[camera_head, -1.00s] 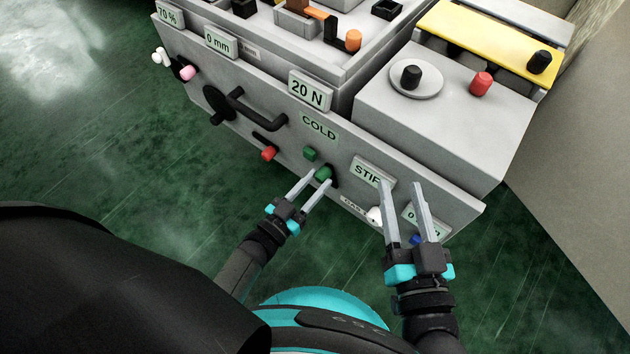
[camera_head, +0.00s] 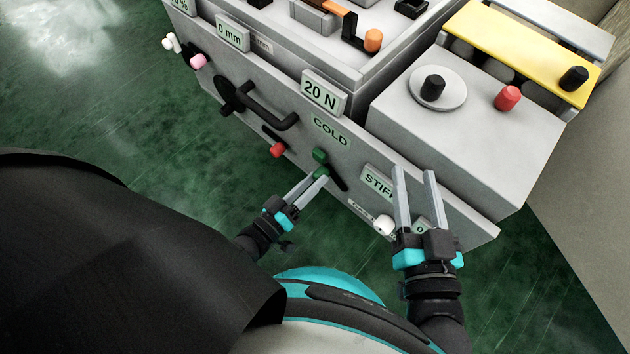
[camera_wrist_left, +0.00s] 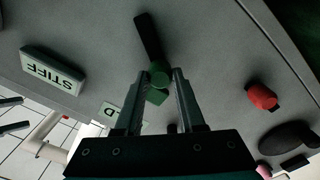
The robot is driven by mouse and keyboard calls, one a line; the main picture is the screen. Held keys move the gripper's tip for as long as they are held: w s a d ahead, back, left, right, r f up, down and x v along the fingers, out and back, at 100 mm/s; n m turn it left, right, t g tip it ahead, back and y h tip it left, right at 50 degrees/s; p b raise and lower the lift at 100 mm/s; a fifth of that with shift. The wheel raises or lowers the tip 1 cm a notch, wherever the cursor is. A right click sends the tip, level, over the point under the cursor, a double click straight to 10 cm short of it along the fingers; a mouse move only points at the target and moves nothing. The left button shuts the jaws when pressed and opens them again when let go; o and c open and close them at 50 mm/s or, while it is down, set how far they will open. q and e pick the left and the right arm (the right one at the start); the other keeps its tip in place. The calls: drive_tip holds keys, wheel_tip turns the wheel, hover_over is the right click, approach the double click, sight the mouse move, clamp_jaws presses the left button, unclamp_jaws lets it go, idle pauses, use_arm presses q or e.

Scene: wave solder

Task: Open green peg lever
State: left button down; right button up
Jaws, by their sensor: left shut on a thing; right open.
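The green peg (camera_head: 322,171) sits at one end of a black slot (camera_head: 338,179) in the front panel of the grey machine. My left gripper (camera_head: 317,177) is shut on it. The wrist view shows the green peg (camera_wrist_left: 159,77) between the left fingertips (camera_wrist_left: 163,80), with the black slot (camera_wrist_left: 149,38) running away from it. My right gripper (camera_head: 415,171) is open and empty, in front of the panel near the STIFF label.
A red peg (camera_head: 277,150) and a black handle (camera_head: 270,117) are to the left on the panel. A white knob (camera_head: 384,225) is close to my right gripper. The STIFF label (camera_head: 379,182) lies between the grippers. The green floor in front is clear.

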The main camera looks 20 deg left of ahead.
use_arm(q)
drive_tip(key=shift+a+f+n, duration=0.25)
drive_tip(key=shift+f+n, duration=0.3)
drive_tip(key=shift+n, duration=0.35)
drive_tip(key=c, duration=0.5)
unclamp_jaws()
drive_tip(key=shift+r, duration=0.15)
